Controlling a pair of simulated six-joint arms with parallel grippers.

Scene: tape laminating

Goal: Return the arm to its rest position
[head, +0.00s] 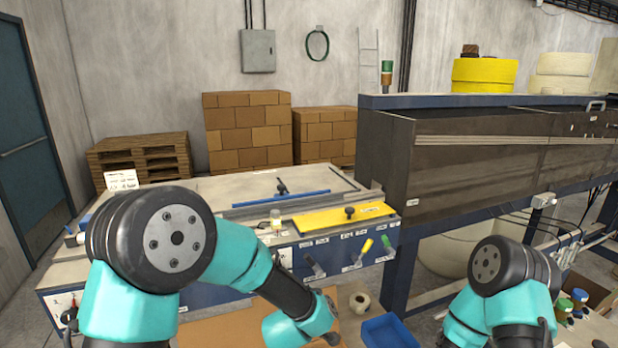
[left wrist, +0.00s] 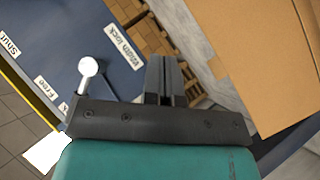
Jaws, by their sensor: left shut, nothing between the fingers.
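My left arm (head: 232,258) reaches from the lower left toward the bottom middle of the head view, in front of the workbench. In the left wrist view my left gripper (left wrist: 165,65) has its fingers together, with nothing seen between them. A white ball-ended lever (left wrist: 87,67) on the blue panel (left wrist: 62,30) shows left of the fingers; I cannot tell how far apart they are in depth. My right arm (head: 505,295) shows at the lower right of the head view, folded. My right gripper is out of the picture.
The workbench (head: 205,186) carries a yellow plate (head: 325,222) and a blue bar (head: 281,199). Levers line its front. A tape roll (head: 358,303) and a blue bin (head: 393,332) lie below. A dark machine (head: 480,170) stands at the right. Cardboard (left wrist: 275,55) fills the wrist view's upper right.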

